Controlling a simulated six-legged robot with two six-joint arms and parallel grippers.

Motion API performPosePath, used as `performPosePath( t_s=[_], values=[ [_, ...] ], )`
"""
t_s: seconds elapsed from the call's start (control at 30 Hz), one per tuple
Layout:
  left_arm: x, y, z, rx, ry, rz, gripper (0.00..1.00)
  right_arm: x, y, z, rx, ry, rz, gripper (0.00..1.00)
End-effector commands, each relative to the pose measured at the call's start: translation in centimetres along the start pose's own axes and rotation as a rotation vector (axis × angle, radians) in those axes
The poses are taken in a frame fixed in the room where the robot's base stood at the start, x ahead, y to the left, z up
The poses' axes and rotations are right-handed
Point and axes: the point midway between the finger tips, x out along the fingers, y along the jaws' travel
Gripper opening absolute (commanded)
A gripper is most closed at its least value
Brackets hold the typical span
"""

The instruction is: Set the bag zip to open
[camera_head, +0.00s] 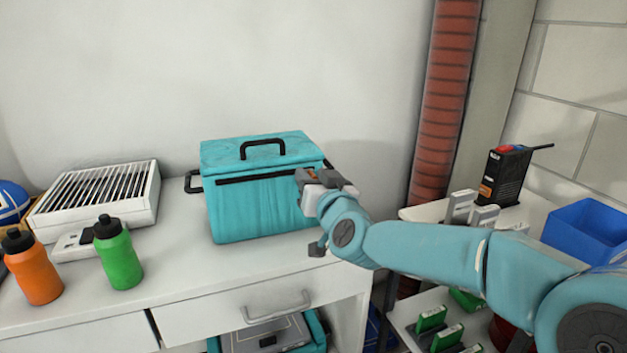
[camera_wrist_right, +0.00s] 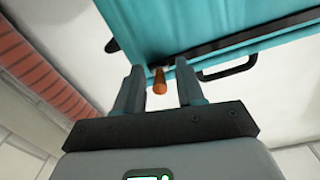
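The teal bag (camera_head: 262,208) stands upright on the white counter, with a black top handle and black side handles. A dark zip line (camera_head: 262,175) runs across its upper front. In the right wrist view the bag (camera_wrist_right: 170,25) fills the top, with the dark zip strip (camera_wrist_right: 235,38) across it. An orange-brown zip pull (camera_wrist_right: 160,82) sticks out between the fingers of my right gripper (camera_wrist_right: 160,88). The fingers are apart, with a gap on both sides of the pull. In the head view my right gripper (camera_head: 318,182) is at the bag's right front edge and hides that corner. My left gripper is out of view.
An orange bottle (camera_head: 36,272), a green bottle (camera_head: 119,258) and a white slatted box (camera_head: 98,195) stand left of the bag. A shelf unit on the right holds a black radio (camera_head: 503,176) and a blue bin (camera_head: 587,232). A red pipe (camera_head: 440,105) rises behind my right arm.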

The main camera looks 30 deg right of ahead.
Motion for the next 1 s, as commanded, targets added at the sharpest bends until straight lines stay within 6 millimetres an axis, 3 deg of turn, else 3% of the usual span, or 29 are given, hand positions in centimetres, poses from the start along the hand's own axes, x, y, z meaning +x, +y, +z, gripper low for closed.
performPosePath(
  t_s=[0.2, 0.3, 0.33, 0.53, 0.67, 1.0],
  values=[
    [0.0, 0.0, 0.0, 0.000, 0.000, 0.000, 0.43, 0.0, 0.0, 0.0, 0.000, 0.000, 0.000, 0.38],
    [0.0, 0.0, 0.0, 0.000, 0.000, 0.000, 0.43, 0.0, 0.0, 0.0, 0.000, 0.000, 0.000, 0.06],
    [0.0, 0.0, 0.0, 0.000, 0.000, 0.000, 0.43, 0.0, 0.0, 0.0, 0.000, 0.000, 0.000, 0.00],
    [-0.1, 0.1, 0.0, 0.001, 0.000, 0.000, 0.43, 0.0, -0.2, 0.0, 0.000, 0.000, 0.000, 0.00],
    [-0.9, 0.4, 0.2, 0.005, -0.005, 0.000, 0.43, 0.0, -1.4, 0.0, -0.001, -0.003, -0.003, 0.00],
    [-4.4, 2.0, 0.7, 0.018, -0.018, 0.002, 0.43, 0.0, -9.5, 1.4, -0.001, -0.005, -0.006, 0.00]
  ],
)
